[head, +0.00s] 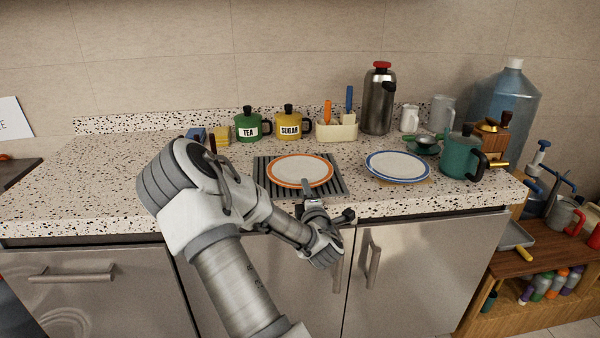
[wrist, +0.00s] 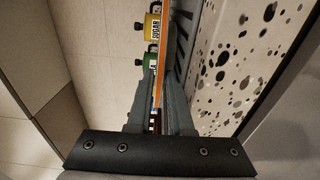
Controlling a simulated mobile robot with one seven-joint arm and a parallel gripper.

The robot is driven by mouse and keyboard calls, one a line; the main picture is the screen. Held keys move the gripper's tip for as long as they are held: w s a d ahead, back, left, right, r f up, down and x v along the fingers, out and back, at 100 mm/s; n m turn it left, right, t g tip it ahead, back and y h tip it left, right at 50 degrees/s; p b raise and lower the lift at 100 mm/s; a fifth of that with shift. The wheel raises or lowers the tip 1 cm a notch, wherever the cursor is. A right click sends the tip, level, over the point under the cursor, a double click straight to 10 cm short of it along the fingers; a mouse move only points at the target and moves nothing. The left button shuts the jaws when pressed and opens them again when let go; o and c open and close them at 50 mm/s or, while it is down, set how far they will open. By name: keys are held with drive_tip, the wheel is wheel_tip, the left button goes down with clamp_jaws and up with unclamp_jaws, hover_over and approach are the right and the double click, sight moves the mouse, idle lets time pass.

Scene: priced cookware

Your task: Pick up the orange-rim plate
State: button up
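The orange-rim plate (head: 300,169) is white with an orange edge. It lies about flat over a dark ridged mat (head: 337,187) on the counter. My gripper (head: 307,186) is at the plate's front edge, with one finger showing above the rim. In the wrist view, the fingers (wrist: 162,85) are close together, one on each side of the plate's orange rim (wrist: 173,50), which is seen nearly edge-on. They look shut on it. The underside of the plate and the lower finger are hidden in the head view.
A blue-rim plate (head: 398,165) lies to the right, with a teal pot (head: 458,157) beyond it. Green tea (head: 248,126) and yellow sugar (head: 288,124) canisters and a utensil holder (head: 336,130) stand behind. The counter's left side (head: 90,185) is clear.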

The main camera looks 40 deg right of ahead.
clamp_jaws()
idle(1.4)
